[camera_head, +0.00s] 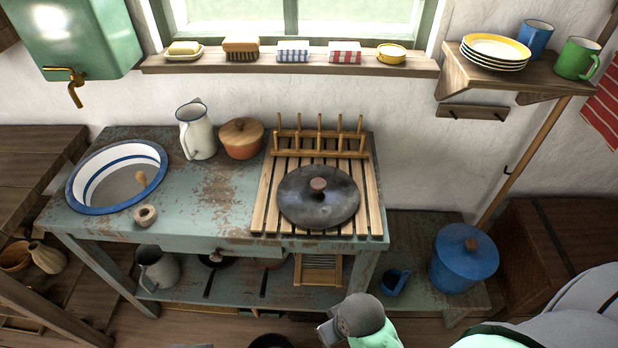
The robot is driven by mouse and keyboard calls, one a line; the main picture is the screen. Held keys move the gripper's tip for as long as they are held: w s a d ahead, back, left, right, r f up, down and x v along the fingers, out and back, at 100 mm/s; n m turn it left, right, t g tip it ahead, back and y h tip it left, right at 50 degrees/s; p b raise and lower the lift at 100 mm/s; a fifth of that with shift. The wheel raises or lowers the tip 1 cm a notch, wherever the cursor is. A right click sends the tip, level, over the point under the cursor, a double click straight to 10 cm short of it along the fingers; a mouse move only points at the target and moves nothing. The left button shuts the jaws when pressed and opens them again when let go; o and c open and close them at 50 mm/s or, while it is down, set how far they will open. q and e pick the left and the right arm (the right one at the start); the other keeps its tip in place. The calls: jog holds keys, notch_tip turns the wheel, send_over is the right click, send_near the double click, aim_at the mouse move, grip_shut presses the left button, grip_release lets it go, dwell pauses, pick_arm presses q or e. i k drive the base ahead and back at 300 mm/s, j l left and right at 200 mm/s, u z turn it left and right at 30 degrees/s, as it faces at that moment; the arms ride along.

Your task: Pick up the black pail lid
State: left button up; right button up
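The black pail lid (301,205), a dark grey-black disc with a brown knob (318,184), lies flat on the slatted wooden drying rack (259,212) at the right of the worn blue-green washstand. My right gripper (326,331) is low at the bottom edge, below and in front of the washstand, apart from the lid. Its fingers are small and partly hidden, so I cannot tell whether they are open. My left gripper is not in view.
A row of pegs (319,141) stands behind the lid. An orange lidded pot (241,148), white jug (199,139) and blue-rimmed basin (90,190) are to its left. A blue lidded pail (462,268) and blue mug (394,283) stand on the lower bench at right.

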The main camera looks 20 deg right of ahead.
aim_at(315, 196)
jog(key=k+j, duration=0.2)
jog(key=k, duration=0.5)
jog(key=k+j+z, duration=0.1)
jog(key=k, duration=0.55)
jog(key=k+j, duration=0.2)
jog(key=k, duration=0.5)
jog(key=i+l, duration=0.15)
jog(key=l, duration=0.35)
jog(key=i+l, duration=0.2)
jog(key=l, duration=0.25)
jog(key=i+l+u, duration=0.1)
jog(key=l, duration=0.4)
jog(key=i+l, duration=0.2)
jog(key=l, duration=0.3)
jog(key=i+l, duration=0.15)
jog(key=l, duration=0.35)
jog(key=i+l, duration=0.15)
jog(key=l, duration=0.35)
jog(key=i+l+u, duration=0.1)
jog(key=l, duration=0.4)
jog(key=i+l, duration=0.2)
jog(key=l, duration=0.3)
